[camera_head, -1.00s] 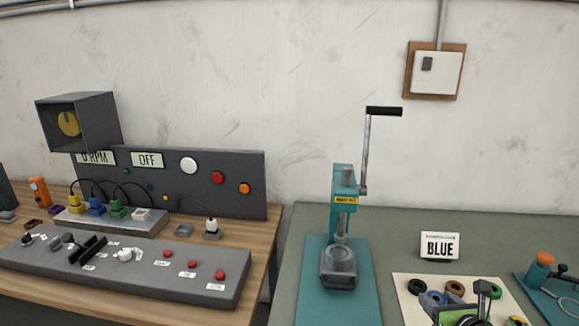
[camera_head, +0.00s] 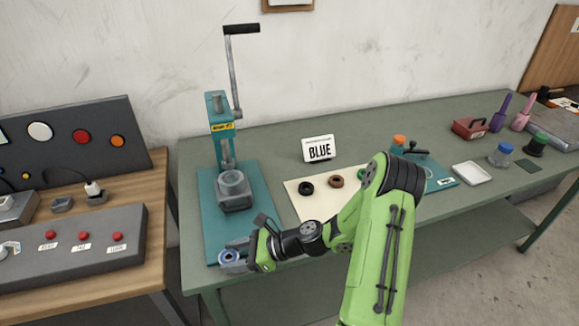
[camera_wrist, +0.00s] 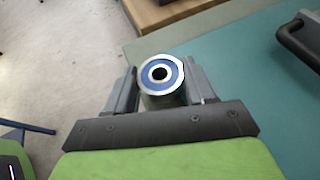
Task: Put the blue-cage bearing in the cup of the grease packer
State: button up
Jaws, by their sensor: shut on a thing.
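The blue-cage bearing (camera_wrist: 161,75) is a steel ring with a blue band and a dark bore. My gripper (camera_wrist: 160,88) is shut on it, one finger on each side. In the head view my gripper (camera_head: 236,256) holds the bearing (camera_head: 230,257) over the front edge of the teal base plate, in front of the grease packer. The grease packer (camera_head: 222,130) is a teal press with a tall crank handle. Its round grey cup (camera_head: 233,183) stands under the ram, behind and apart from the bearing. Whether the cup holds anything is unclear.
A "BLUE" sign (camera_head: 319,149) stands behind a cream mat (camera_head: 302,205) with a black ring (camera_head: 306,188) and a brown ring (camera_head: 336,181). My arm covers part of the mat. The wooden desk with a grey control panel (camera_head: 90,240) is at the left.

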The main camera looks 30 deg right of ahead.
aim_at(330, 213)
jog(key=d+m+t+h, duration=0.1)
jog(key=d+m, duration=0.1)
jog(key=d, duration=0.3)
jog(key=w+d+r+m+t+h+b, duration=0.1)
jog(key=d+m+t+h, duration=0.1)
jog(key=d, duration=0.2)
jog(key=w+d+r+m+t+h, duration=0.1)
jog(key=d+h, duration=0.1)
jog(key=d, duration=0.3)
jog(key=shift+d+m, duration=0.35)
jog(key=shift+m, duration=0.05)
jog(key=s+d+r+m+h+b, duration=0.1)
jog(key=d+r+m+h, duration=0.15)
jog(key=d, duration=0.25)
jog(key=s+d+r+m+t+h, duration=0.1)
jog(key=d+r+m+h, duration=0.15)
jog(key=d, duration=0.25)
jog(key=s+d+r+m+h+b, duration=0.1)
jog(key=d+h, duration=0.2)
jog(key=d, duration=0.2)
jog(key=shift+m, duration=0.3)
jog(key=f+b, duration=0.3)
jog(key=f, duration=0.6)
jog(key=shift+s+f+b, duration=0.15)
jog(key=shift+s+b, duration=0.05)
jog(key=shift+b, duration=0.15)
jog(key=shift+f, duration=0.35)
jog(key=shift+r, duration=0.15)
jog(key=o, duration=1.2)
